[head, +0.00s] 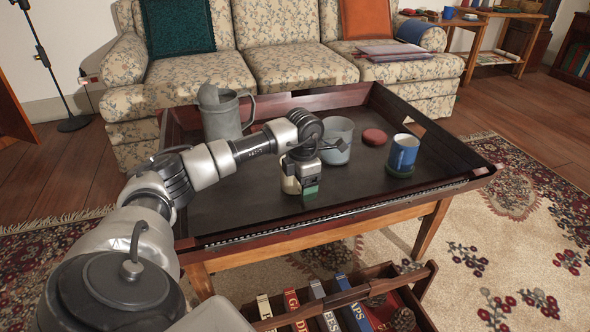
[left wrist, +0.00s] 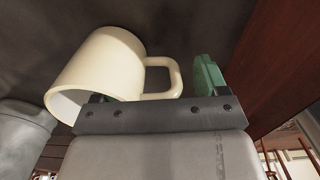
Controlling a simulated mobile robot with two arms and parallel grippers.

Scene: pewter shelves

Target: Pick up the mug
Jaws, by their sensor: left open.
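A cream mug (left wrist: 105,65) fills the upper left of the left wrist view, its handle toward the right. In the head view only a small cream part of the mug (head: 290,185) shows under my left gripper (head: 301,186). In the left wrist view the open left gripper (left wrist: 160,90) has one green finger pad right of the handle; the other is mostly hidden by the mug. The handle appears between the pads; contact cannot be told. My right gripper is not in view.
The dark tray-like table (head: 245,208) has raised rims. A grey tankard (head: 222,118) stands behind my left arm. A grey cup (head: 338,142) and a red round object (head: 374,137) are right of the gripper. A book crate (head: 425,275) stands in front; a sofa (head: 285,68) is behind.

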